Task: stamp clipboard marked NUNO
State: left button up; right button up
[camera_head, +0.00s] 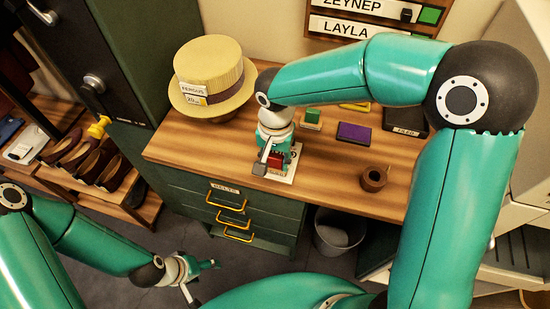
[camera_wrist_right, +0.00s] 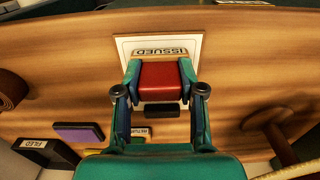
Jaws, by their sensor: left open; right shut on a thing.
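My right gripper (camera_head: 273,161) is shut on a red stamp (camera_wrist_right: 162,82), which also shows in the head view (camera_head: 276,160). A strip reading ISSUED (camera_wrist_right: 160,51) shows beside the red block. The stamp is over a white sheet or board (camera_wrist_right: 188,44) near the table's front edge; it also shows in the head view (camera_head: 291,172). I cannot tell whether they touch. The gripper and stamp hide much of the sheet, and I cannot read NUNO anywhere.
A straw hat (camera_head: 211,70) stands at the desk's back left. A green-topped block (camera_head: 312,117), a purple pad (camera_head: 354,132), a black FILED tray (camera_head: 408,121) and a brown roll (camera_head: 373,179) lie to the right. A name rack (camera_head: 380,18) hangs behind. The desk's front left is clear.

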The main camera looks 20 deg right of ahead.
jog(key=shift+s, duration=0.1)
jog(key=shift+r+p, duration=2.45)
jog(key=shift+r, duration=1.05)
jog(key=shift+f, duration=0.15)
